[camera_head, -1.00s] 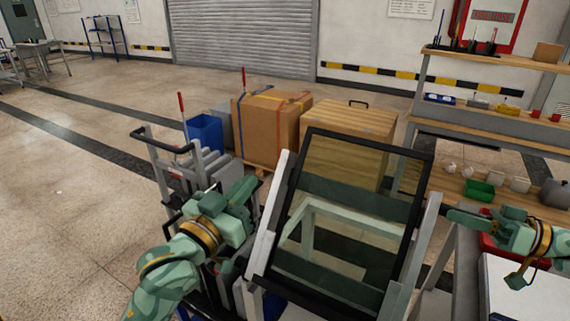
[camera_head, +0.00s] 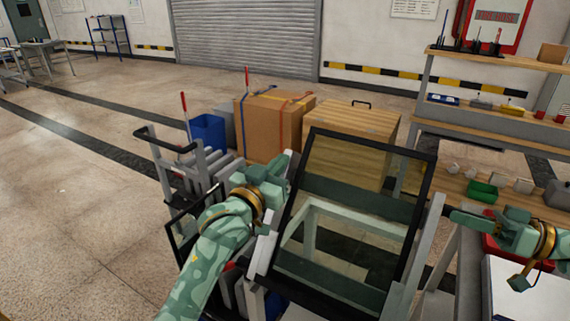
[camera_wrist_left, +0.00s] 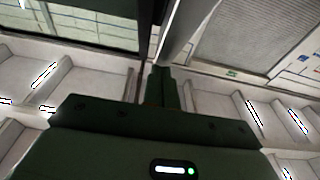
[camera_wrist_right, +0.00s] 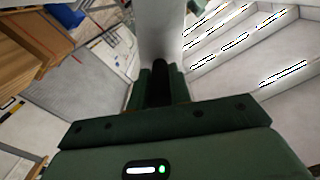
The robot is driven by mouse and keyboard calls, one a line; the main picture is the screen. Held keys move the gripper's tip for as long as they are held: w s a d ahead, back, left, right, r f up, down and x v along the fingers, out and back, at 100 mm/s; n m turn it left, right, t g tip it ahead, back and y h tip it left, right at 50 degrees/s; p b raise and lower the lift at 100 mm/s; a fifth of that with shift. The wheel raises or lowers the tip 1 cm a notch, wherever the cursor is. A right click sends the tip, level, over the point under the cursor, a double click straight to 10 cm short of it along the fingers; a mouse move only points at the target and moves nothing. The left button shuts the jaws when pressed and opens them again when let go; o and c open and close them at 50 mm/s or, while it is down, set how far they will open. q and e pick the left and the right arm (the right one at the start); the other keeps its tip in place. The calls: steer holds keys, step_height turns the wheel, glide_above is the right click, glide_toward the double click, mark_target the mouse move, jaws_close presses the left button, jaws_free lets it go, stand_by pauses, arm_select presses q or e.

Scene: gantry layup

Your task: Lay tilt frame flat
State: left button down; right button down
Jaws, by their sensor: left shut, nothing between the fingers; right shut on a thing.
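The tilt frame has light grey rails, its right rail (camera_head: 428,222) and its left rail (camera_head: 266,248) showing beside a tilted black-edged glass pane (camera_head: 345,235). It stands steeply tilted. My left gripper (camera_head: 287,162) is shut and empty at the upper left of the pane. In the left wrist view, a grey rail (camera_wrist_left: 180,28) runs close past the fingertips (camera_wrist_left: 160,78), beside the dark pane edge. My right gripper (camera_head: 452,214) is shut on the right rail. That rail fills the space ahead of the fingers in the right wrist view (camera_wrist_right: 160,35). The tilt frame's lower part is partly hidden.
A grey trolley (camera_head: 180,160) stands to the left. Behind are a strapped cardboard box (camera_head: 268,125), a wooden crate (camera_head: 350,130) and a blue bin (camera_head: 207,132). Shelves (camera_head: 490,110) with small items stand at right.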

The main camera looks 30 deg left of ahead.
arm_select(q)
steer(key=shift+w+a+f+g, duration=0.1)
steer(key=shift+w+f+g, duration=0.15)
steer(key=shift+w, duration=0.3)
arm_select(e)
steer(key=shift+a+r, duration=0.1)
steer(key=shift+a, duration=0.1)
arm_select(q)
steer(key=shift+w+f, duration=0.2)
arm_select(e)
steer(key=c, duration=1.3)
jaws_free()
steer(key=shift+s+d+r, duration=0.1)
steer(key=shift+d, duration=0.1)
